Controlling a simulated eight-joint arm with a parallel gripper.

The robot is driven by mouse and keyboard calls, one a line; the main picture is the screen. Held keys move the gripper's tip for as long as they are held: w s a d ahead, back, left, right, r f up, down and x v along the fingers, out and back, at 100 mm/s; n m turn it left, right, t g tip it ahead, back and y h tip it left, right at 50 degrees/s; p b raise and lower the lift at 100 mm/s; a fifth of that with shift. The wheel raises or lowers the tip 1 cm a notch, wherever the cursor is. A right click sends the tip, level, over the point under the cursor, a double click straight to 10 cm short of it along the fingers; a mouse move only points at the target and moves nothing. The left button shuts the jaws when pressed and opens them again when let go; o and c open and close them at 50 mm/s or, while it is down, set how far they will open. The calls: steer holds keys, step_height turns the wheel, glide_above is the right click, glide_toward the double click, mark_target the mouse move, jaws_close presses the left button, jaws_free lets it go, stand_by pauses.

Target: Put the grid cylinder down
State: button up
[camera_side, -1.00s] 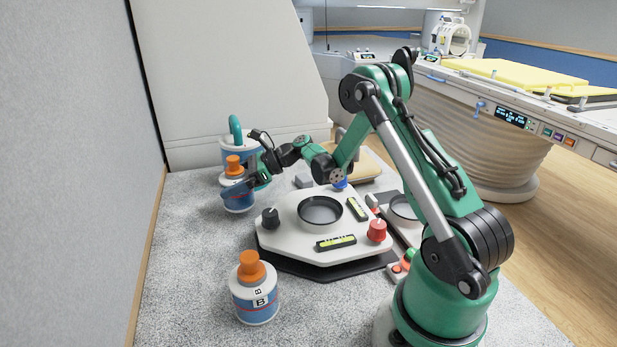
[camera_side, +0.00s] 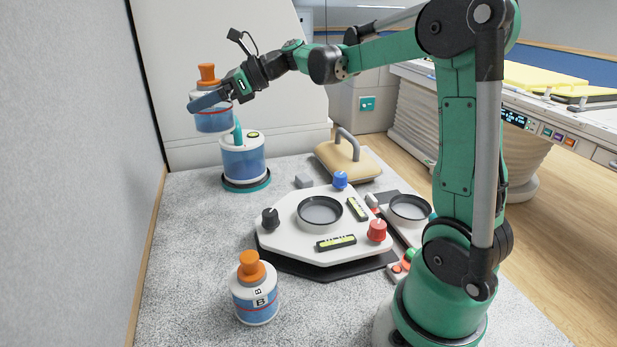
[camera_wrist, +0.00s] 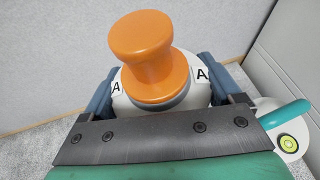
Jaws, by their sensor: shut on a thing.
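My gripper (camera_side: 212,101) is raised at the back left and shut on a white and blue cylinder with an orange knob (camera_side: 213,121). The cylinder hangs upright in the air. In the wrist view it fills the space between my blue fingers (camera_wrist: 160,95), with its orange knob (camera_wrist: 146,50) toward the camera and "A" labels on its shoulder. No grid pattern shows on it; its lower part is hidden there. A similar cylinder marked "B" (camera_side: 256,293) stands upright at the front left of the speckled table.
A white and blue container with a teal handle (camera_side: 243,158) stands on a teal base just below and right of the held cylinder. The white levelling platform (camera_side: 290,235) takes the table's middle. A tan block with a handle (camera_side: 348,163) lies behind. The left table strip is clear.

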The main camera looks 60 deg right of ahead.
steer(key=s+a+r+m+t+h, duration=0.25)
steer(key=s+a, duration=0.25)
steer(key=a, duration=0.4)
steer(key=shift+n+g+y, duration=0.55)
steer(key=shift+g+y, duration=0.1)
steer(key=shift+g, duration=0.2)
steer(key=w+d, duration=0.1)
steer(key=d, duration=0.1)
steer(key=w+d+f, duration=0.1)
steer(key=w+d, duration=0.2)
steer(key=d, duration=0.1)
steer(key=shift+w+d+f, duration=0.15)
steer(key=shift+f, duration=0.05)
steer(key=d, duration=0.1)
steer(key=d+f+n+y, duration=0.1)
steer(key=d, duration=0.1)
steer(key=w+d+f+n+g, duration=0.1)
steer(key=d, duration=0.1)
steer(key=shift+d+y, duration=0.1)
steer(key=shift+y, duration=0.3)
steer(key=shift+d+f, duration=0.2)
steer(key=shift+d, duration=0.2)
step_height(320, 180, down, 20)
steer(key=shift+s+r, duration=0.1)
steer(key=shift+r, duration=0.1)
steer(key=o, duration=1.5)
steer(key=shift+f+g, duration=0.1)
steer(key=shift+g, duration=0.2)
